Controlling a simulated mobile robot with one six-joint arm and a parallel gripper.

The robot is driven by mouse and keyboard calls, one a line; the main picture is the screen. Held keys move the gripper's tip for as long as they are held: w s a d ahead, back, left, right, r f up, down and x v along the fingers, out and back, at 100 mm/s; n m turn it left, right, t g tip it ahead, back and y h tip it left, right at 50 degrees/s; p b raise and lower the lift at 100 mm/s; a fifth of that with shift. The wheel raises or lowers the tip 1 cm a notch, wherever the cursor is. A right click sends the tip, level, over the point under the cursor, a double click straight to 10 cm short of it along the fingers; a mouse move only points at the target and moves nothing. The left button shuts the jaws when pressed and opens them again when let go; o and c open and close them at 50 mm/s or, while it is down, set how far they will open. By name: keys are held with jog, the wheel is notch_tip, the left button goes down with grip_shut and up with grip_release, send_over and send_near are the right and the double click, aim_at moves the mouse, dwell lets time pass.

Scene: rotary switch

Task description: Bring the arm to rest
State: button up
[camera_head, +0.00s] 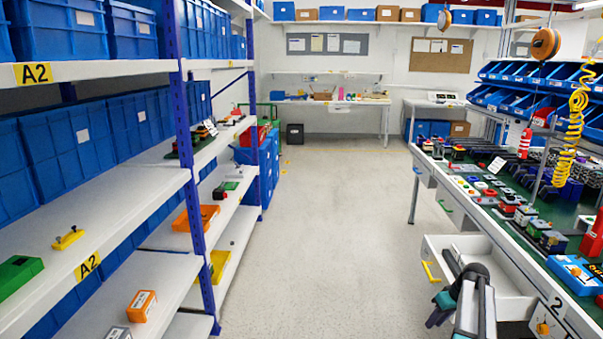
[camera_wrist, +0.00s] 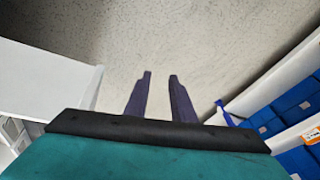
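My arm (camera_head: 470,295) shows at the lower right of the head view, folded beside the open drawer of the workbench. In the wrist view my gripper (camera_wrist: 160,76) has two dark fingers standing apart, with only pale floor visible between them. Nothing is held. The fingers are hard to make out in the head view. A blue box with an orange round part on top (camera_head: 575,270) lies on the near end of the workbench, to the right of my arm and apart from it.
The workbench (camera_head: 560,287) on the right carries many small parts. Its white drawer (camera_head: 490,262) stands open close to my arm. Shelves (camera_head: 130,205) with blue bins line the left. The floor (camera_head: 325,220) between is clear to the back table (camera_head: 335,101).

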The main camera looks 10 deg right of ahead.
jog(key=s+a+f+n+g+p, duration=0.1)
jog(key=s+a+f+g, duration=0.1)
jog(key=a+f, duration=0.65)
jog(key=s+a+f+n+g+y+p, duration=0.1)
jog(key=a+f, duration=0.3)
jog(key=a, duration=1)
jog(key=s+a+f+n+g+p, duration=0.1)
jog(key=s+a+f+g, duration=0.1)
jog(key=a+f, duration=0.65)
jog(key=s+a+n+g, duration=0.1)
jog(key=s+a, duration=0.5)
jog(key=a, duration=0.4)
jog(key=s+a+f+m+g+h, duration=0.1)
jog(key=s+a+f+m, duration=0.1)
jog(key=s, duration=0.8)
jog(key=s+a+f+m+g+h+p, duration=0.1)
jog(key=s+a+f+m, duration=0.1)
jog(key=s, duration=0.8)
jog(key=shift+s+a+g+h, duration=0.2)
jog(key=shift+a+g+h, duration=0.1)
jog(key=shift+a, duration=0.35)
jog(key=shift+a, duration=0.1)
